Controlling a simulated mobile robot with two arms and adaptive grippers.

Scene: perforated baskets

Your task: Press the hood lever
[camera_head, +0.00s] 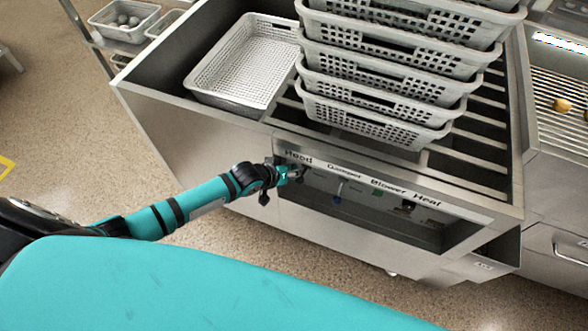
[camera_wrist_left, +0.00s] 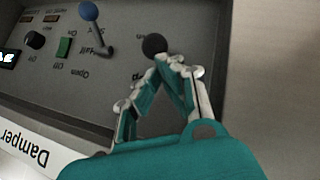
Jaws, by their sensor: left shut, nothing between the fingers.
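The control panel is in a recess on the front of the steel cabinet, under a strip labelled Hood, Damper, Blower and Heat. My left gripper (camera_head: 296,173) is at the panel's left end, just below the Hood label. In the left wrist view my left gripper (camera_wrist_left: 172,62) is shut and empty, its fingertips together. The black ball knob of the hood lever (camera_wrist_left: 154,44) is right at the fingertips; whether they touch I cannot tell. The gripper hides the rest of that lever. My right gripper is not in view.
A blue-knobbed lever (camera_wrist_left: 88,12) is beside the black knob; it also shows in the head view (camera_head: 341,186). A green switch (camera_wrist_left: 64,47) and a black dial (camera_wrist_left: 35,40) are farther along. Stacked perforated baskets (camera_head: 385,90) and an empty basket (camera_head: 205,80) stand on top.

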